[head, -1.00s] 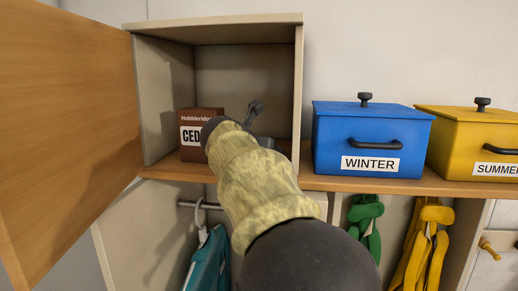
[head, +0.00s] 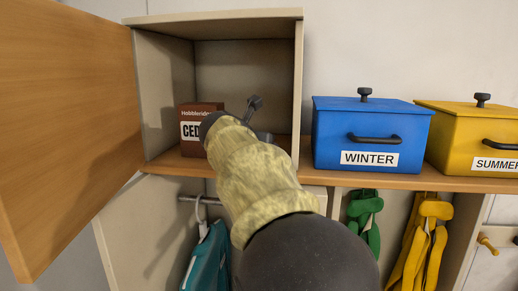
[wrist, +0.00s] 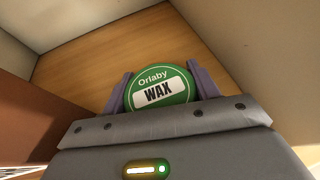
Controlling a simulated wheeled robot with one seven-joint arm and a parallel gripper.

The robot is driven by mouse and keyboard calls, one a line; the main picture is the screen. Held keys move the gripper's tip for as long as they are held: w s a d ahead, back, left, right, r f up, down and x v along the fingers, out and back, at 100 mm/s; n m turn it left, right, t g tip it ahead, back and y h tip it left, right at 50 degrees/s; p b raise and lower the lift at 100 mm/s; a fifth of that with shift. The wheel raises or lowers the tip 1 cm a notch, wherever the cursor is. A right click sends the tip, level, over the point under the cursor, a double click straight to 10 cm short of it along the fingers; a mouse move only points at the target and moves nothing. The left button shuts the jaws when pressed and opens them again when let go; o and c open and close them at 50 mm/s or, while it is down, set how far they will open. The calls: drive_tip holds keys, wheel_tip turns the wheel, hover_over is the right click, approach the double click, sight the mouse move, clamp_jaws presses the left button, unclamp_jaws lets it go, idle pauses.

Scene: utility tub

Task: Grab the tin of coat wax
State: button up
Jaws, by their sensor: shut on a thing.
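The tin of coat wax (wrist: 160,87) is round and green with a white label reading "Orlaby WAX". In the wrist view it sits between the two purple-grey fingers of my gripper (wrist: 158,78), which is shut on it. The wooden floor of the open cabinet shows beyond it. In the head view my gripper (head: 258,120) is inside the cabinet, partly hidden by my own arm. The tin cannot be made out there.
A brown "CED…" box (head: 193,124) stands left of my gripper in the cabinet (head: 298,90), whose wooden door (head: 70,120) is swung open at left. A blue WINTER box (head: 370,137) and a yellow SUMMER box (head: 475,137) stand on the shelf to the right.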

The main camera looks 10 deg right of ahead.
drive_tip(key=shift+d+r, duration=0.2)
drive_tip(key=shift+r, duration=1.5)
drive_tip(key=shift+s+a+f+b, duration=0.1)
drive_tip(key=shift+s+a+b, duration=0.15)
drive_tip(key=shift+b, duration=0.3)
drive_tip(key=s+a+b, duration=0.7)
drive_tip(key=s+a, duration=0.3)
drive_tip(key=s, duration=0.4)
drive_tip(key=shift+s+r, duration=0.15)
drive_tip(key=shift+r, duration=0.05)
